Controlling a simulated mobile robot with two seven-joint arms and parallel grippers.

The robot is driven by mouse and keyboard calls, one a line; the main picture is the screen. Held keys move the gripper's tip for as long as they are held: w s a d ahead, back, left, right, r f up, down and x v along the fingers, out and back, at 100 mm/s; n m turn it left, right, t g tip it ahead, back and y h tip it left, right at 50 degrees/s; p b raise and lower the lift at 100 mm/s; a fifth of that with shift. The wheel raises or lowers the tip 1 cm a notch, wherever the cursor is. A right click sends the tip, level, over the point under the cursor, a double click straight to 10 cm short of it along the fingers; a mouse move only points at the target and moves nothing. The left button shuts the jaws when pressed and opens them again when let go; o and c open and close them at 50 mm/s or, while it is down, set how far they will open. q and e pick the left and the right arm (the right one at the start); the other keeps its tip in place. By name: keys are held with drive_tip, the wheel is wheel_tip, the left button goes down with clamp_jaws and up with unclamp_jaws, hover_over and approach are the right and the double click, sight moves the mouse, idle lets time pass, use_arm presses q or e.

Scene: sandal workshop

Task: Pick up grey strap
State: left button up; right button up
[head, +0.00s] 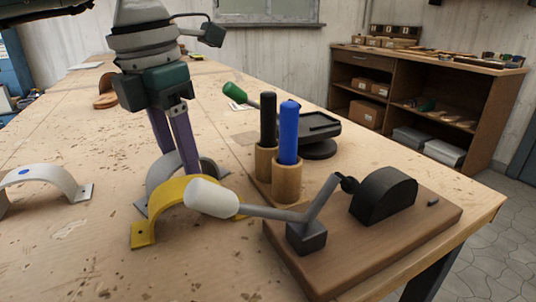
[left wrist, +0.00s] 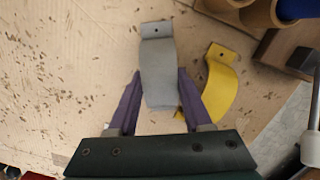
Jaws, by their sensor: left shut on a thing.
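The grey strap (head: 160,179) is an arched band with a flat holed tab, standing on the wooden bench behind the yellow strap in the head view. The left wrist view shows the grey strap (left wrist: 158,72) between the two purple fingers. My left gripper (head: 184,168) points down and is shut on the grey strap, one finger along each side. It also shows in the left wrist view (left wrist: 158,95). In the head view the yellow strap hides part of the grey strap. My right gripper is not in view.
The yellow strap (head: 146,228) stands close in front. A lever tool with a white handle (head: 211,198) on a wooden board (head: 370,255) is at the right. Black (head: 267,120) and blue (head: 288,135) handles stand in wooden cups behind. A white strap (head: 63,180) is at left.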

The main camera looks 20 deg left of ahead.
use_arm(q)
clamp_jaws()
drive_tip(key=shift+r, duration=0.1)
wheel_tip(320, 180, up, 20)
drive_tip(key=p, duration=1.6)
drive_tip(key=s+d+r+m+g, duration=0.1)
drive_tip(key=s+d+r+m, duration=0.25)
drive_tip(key=m, duration=1.25)
drive_tip(key=s+d+r+m+g, duration=0.2)
drive_tip(key=s+d+m, duration=0.15)
drive_tip(key=m, duration=1.25)
drive_tip(key=s+r+p, duration=0.2)
drive_tip(key=r+p, duration=1.5)
drive_tip(key=p, duration=0.1)
drive_tip(key=s+r+p, duration=0.3)
drive_tip(key=r+p, duration=1.5)
drive_tip(key=p, duration=0.1)
drive_tip(key=shift+s+d+r, duration=0.3)
drive_tip(key=shift+s+d, duration=0.05)
